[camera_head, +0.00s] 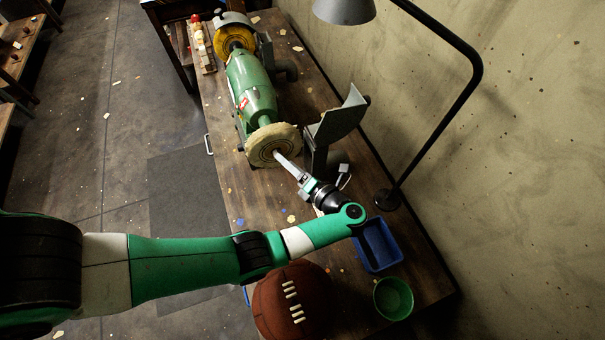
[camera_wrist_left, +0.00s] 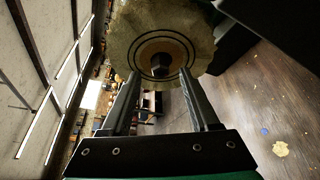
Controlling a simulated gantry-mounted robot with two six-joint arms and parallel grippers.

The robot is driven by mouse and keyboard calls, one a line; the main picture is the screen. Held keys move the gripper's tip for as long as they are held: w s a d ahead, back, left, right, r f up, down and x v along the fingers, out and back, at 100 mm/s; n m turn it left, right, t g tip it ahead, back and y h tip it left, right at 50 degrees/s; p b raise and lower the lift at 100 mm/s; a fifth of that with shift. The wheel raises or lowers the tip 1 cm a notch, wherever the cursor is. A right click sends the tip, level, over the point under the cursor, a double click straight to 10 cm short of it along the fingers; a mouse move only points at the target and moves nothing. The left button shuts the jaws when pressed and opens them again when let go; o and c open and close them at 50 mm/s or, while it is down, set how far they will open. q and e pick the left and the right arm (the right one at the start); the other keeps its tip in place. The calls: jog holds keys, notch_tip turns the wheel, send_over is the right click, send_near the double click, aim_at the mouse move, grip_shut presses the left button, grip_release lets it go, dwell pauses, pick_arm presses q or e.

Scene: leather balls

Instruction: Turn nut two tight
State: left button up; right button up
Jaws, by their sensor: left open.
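The green bench grinder (camera_head: 252,92) carries a pale buffing wheel (camera_head: 262,140) at its near end, and this wheel (camera_wrist_left: 160,22) fills the top of the left wrist view. A small dark nut (camera_wrist_left: 158,73) sits at the wheel's centre, below its brown and dark rings. I cannot tell from markings whether it is nut two. My left gripper (camera_head: 279,156) points at the wheel's centre. In the left wrist view the gripper (camera_wrist_left: 159,80) is open, its fingers on either side of the nut; contact is unclear. The right gripper is not in view.
A yellow wheel (camera_head: 234,40) is at the grinder's far end. A grey guard (camera_head: 338,118) stands right of the near wheel. A blue tray (camera_head: 378,246), green cup (camera_head: 393,298) and brown leather ball (camera_head: 291,301) are nearer. A lamp (camera_head: 440,130) arches along the wall.

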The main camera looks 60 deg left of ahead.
pick_arm(q)
jog(key=p+v, duration=0.2)
jog(key=v, duration=0.6)
jog(key=shift+d, duration=0.35)
jog(key=shift+w, duration=0.1)
